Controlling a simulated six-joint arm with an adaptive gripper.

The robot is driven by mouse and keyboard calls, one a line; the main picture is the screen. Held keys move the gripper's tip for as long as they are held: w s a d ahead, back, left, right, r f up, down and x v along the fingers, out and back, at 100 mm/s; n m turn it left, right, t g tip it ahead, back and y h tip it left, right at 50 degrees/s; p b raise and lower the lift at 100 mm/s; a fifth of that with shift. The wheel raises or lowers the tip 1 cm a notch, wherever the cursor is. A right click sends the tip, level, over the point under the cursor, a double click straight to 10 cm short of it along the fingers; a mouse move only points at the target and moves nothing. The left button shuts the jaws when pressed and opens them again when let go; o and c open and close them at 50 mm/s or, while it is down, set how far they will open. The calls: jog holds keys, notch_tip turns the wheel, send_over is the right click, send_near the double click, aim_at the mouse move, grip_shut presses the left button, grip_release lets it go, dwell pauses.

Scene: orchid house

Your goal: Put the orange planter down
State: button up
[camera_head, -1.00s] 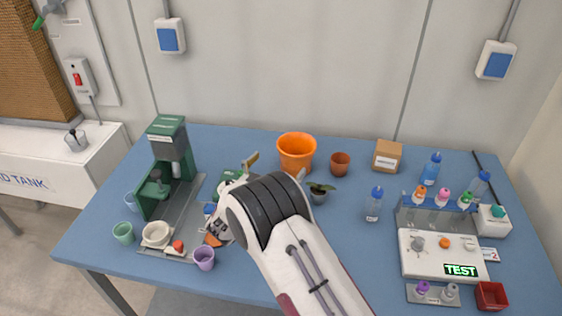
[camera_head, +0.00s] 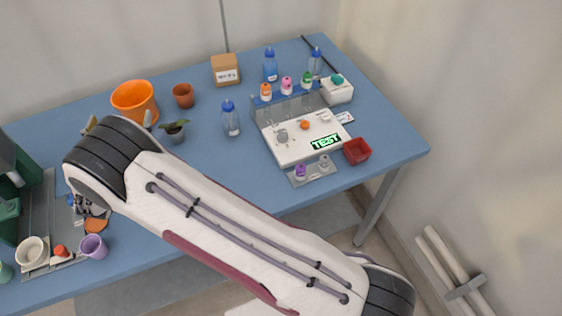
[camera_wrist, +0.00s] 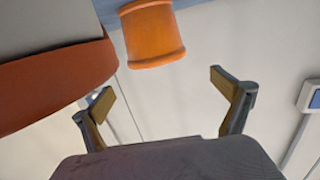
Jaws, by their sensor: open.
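The orange planter (camera_head: 135,101) stands upright on the blue table (camera_head: 190,150) near its back edge, to the left of a small terracotta pot. In the wrist view the planter (camera_wrist: 155,36) shows at the top, beyond the fingertips and apart from them. My gripper (camera_wrist: 162,90) is open, with nothing between its two tan-tipped fingers. In the head view my arm hides most of the gripper; only parts of the fingers show, just in front of the planter.
The terracotta pot (camera_head: 183,95) and a potted plant (camera_head: 174,131) stand close to the planter's right. A cardboard box (camera_head: 226,70) and a bottle (camera_head: 231,119) are further right. A large grey and red-brown thing (camera_wrist: 50,75), unclear, fills the wrist view's left side.

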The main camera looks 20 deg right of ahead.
jog(key=w+d+r+n+g+y, duration=0.1)
jog(key=d+r+y, duration=0.15)
jog(key=r, duration=0.45)
jog(key=w+d+r+y, duration=0.1)
jog(key=r+y, duration=0.2)
jog(key=r, duration=0.4)
jog(key=s+d+r+n+g+y, duration=0.2)
jog(key=s+d+r, duration=0.3)
jog(key=s, duration=0.3)
jog(key=s+d+r+n+g+y, duration=0.1)
jog(key=s+d+r+g, duration=0.1)
jog(key=s+d+r, duration=0.5)
jog(key=s+d+f+g+h, duration=0.1)
jog(key=s+d, duration=0.4)
jog(key=s, duration=0.6)
jog(key=s+d+f+g+h, duration=0.1)
jog(key=s+d+f+g, duration=0.2)
jog(key=s, duration=0.8)
jog(key=s+d+f+g+h, duration=0.1)
jog(key=s+d+f, duration=0.3)
jog(key=s+d, duration=0.3)
jog(key=s, duration=0.3)
jog(key=shift+s+f+g, duration=0.3)
jog(key=shift+s+g, duration=0.1)
jog(key=shift+d+h, duration=0.1)
jog(key=shift+h, duration=0.15)
